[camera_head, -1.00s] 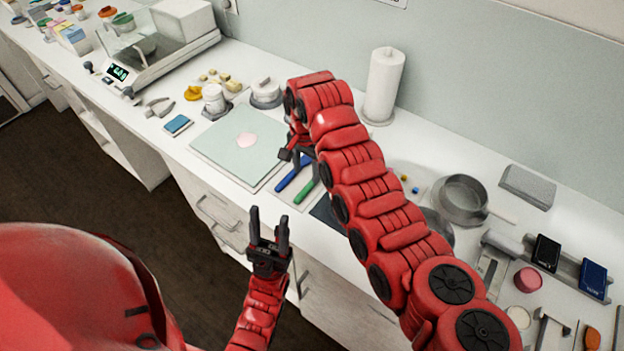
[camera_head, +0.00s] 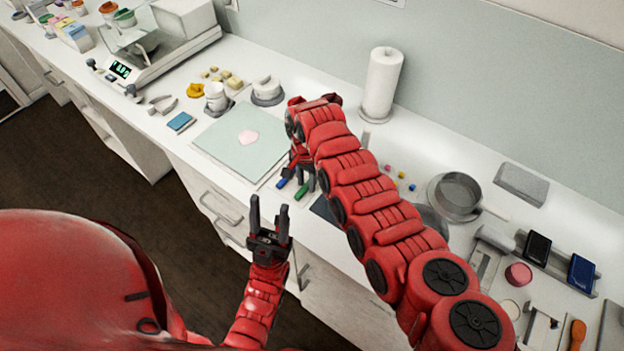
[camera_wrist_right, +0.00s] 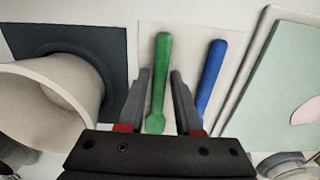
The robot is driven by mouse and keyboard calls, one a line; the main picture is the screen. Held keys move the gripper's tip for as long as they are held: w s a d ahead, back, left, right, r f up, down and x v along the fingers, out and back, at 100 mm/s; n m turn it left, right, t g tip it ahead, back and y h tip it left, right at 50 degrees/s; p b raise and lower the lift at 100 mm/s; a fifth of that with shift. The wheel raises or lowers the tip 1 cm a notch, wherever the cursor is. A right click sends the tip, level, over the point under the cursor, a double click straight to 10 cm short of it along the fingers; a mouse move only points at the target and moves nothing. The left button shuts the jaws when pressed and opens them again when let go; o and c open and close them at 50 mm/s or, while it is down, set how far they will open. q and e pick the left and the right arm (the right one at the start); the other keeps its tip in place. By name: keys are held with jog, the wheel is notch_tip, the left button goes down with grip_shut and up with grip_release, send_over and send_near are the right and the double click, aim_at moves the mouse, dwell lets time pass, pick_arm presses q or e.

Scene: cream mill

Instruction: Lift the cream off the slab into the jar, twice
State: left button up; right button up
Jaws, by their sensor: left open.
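The pale green slab (camera_head: 225,150) lies on the counter with a round pink dab of cream (camera_head: 248,137) on it. A green spatula (camera_wrist_right: 162,60) and a blue spatula (camera_wrist_right: 212,75) lie side by side on a pale mat right of the slab. My right gripper (camera_wrist_right: 160,78) is open over the green spatula, one finger on each side of its handle. My left gripper (camera_head: 269,205) is open and empty in front of the counter. Two white jar-like containers, one (camera_head: 216,97) left and one (camera_head: 266,88) right, stand behind the slab; I cannot tell which is the task's jar.
A wide pale vessel (camera_wrist_right: 50,100) stands on a dark mat (camera_wrist_right: 75,40) beside the spatulas, mostly behind my arm in the head view. A paper roll (camera_head: 382,85), a grey pan (camera_head: 457,196) and small coloured cubes (camera_head: 401,175) stand farther right. A blue block (camera_head: 181,122) lies left of the slab.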

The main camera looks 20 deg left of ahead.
grip_shut()
jog(key=shift+r, duration=0.15)
jog(key=shift+r+b, duration=0.45)
jog(key=shift+b, duration=0.15)
jog(key=shift+w+r+b, duration=0.1)
jog(key=shift+r+b, duration=0.55)
jog(key=shift+b, duration=0.15)
jog(key=s, duration=0.1)
jog(key=s+a, duration=0.1)
jog(key=b, duration=0.1)
jog(key=shift+s+a+r, duration=0.15)
jog(key=shift+s+r, duration=0.2)
jog(key=shift+s, duration=0.05)
jog(key=s, duration=0.1)
jog(key=s+a+p, duration=0.1)
jog(key=s, duration=0.1)
jog(key=s+a+r, duration=0.1)
jog(key=s, duration=0.1)
jog(key=shift+a+r+p, duration=0.1)
jog(key=shift+p, duration=0.25)
jog(key=s+a, duration=0.3)
jog(key=s, duration=0.3)
jog(key=shift+s+a+r+b, duration=0.15)
jog(key=shift+s+r+b, duration=0.2)
jog(key=shift+b, duration=0.1)
